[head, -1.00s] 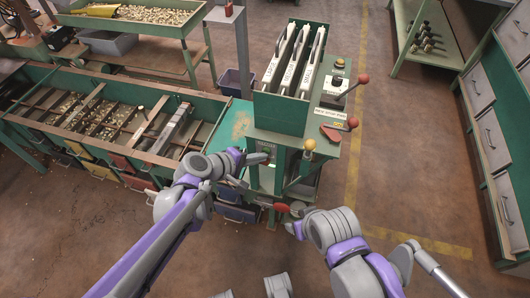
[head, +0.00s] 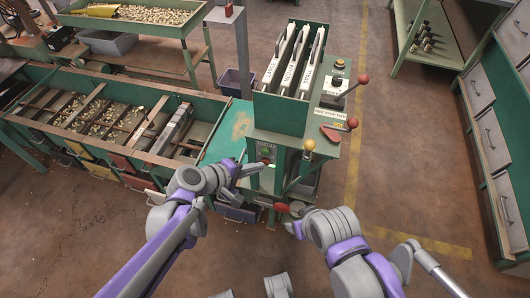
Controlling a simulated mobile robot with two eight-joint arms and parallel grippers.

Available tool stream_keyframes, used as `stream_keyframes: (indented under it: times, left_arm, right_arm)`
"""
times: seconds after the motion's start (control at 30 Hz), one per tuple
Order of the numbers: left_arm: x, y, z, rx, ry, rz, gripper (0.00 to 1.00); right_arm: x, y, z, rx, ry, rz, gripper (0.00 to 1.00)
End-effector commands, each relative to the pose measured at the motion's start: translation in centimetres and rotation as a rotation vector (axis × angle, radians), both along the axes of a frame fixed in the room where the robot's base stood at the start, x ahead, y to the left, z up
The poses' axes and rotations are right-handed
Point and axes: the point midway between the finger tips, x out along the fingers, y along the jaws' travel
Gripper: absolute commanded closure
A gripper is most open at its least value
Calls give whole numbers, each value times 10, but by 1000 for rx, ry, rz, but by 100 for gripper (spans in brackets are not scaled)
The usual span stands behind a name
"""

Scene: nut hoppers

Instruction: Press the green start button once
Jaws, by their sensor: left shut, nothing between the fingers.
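The green start button (head: 266,152) is on the front panel of the green machine, under a small label plate. A small red spot shows just below it. My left gripper (head: 259,168) is shut and empty. Its tip is just below and in front of the button panel, apart from the green button in the picture. My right gripper (head: 293,219) is low in front of the machine, by a red round knob (head: 281,207); its fingers are too small and hidden to read.
The machine has a yellow-knobbed lever (head: 309,145) right of the panel and red-knobbed levers (head: 352,124) on its right side. A long green sorting trough (head: 150,158) with drawers stands to the left. Open floor lies to the right.

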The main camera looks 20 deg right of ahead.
Motion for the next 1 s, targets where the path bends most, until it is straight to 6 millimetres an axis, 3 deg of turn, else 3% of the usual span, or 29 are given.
stream_keyframes:
  times: [0.33, 1.0]
  left_arm:
    - [-27, 18, 1, 0, 0, 0, 100]
    - [-28, 19, 0, 0, 0, 0, 100]
  right_arm:
    - [0, 0, 4, 0, -1, 0, 36]
    - [0, 0, 3, 0, -1, 0, 36]
